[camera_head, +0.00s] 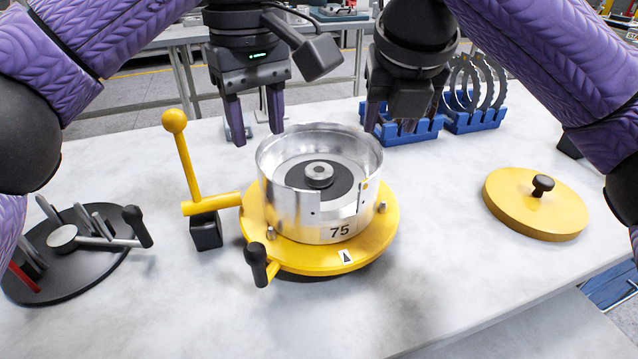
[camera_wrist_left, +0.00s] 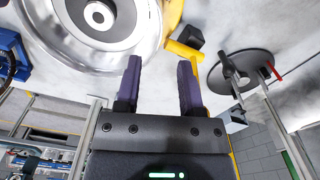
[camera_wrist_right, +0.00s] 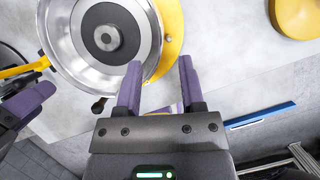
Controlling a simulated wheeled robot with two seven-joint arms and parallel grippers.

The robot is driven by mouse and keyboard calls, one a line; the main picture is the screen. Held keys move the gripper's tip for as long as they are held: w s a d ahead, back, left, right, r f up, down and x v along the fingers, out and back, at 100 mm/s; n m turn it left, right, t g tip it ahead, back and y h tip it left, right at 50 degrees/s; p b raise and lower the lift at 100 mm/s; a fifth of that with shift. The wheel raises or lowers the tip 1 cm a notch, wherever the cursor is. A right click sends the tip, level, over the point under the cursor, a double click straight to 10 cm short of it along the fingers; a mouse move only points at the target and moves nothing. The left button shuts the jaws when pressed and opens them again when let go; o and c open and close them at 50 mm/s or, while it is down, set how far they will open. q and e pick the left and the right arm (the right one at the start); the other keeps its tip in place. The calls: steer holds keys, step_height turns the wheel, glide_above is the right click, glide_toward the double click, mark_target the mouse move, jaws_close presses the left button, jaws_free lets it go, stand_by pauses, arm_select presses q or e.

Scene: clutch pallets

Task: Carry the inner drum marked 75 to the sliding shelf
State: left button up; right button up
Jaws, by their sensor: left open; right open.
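The silver inner drum (camera_head: 335,215) marked 75 sits upright on a round yellow base (camera_head: 300,258) on the table, with a dark disc and a metal hub inside it. My left gripper (camera_head: 256,125) is open and empty, above the table behind the drum's left side. My right gripper (camera_head: 393,115) is open and empty, behind and above the drum's right side. The drum also shows in the left wrist view (camera_wrist_left: 150,35) and in the right wrist view (camera_wrist_right: 70,62), apart from the fingers in both. I cannot make out the sliding shelf for certain.
A yellow lever (camera_head: 187,160) stands left of the base, and a black-knobbed handle (camera_head: 257,262) sticks out in front. A yellow lid (camera_head: 535,205) lies at right. A black tool plate (camera_head: 70,265) lies at left. Blue racks (camera_head: 408,132) stand behind. The front table area is clear.

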mark_target(264, 171)
arm_select(q)
step_height(264, 171, down, 8)
steer(key=shift+f, duration=0.2)
arm_select(e)
steer(key=x, duration=0.8)
steer(key=shift+f, duration=0.2)
arm_select(q)
jaws_close()
arm_select(e)
jaws_close()
arm_select(q)
steer(key=shift+r, duration=0.1)
arm_select(e)
steer(key=shift+w+r, duration=0.1)
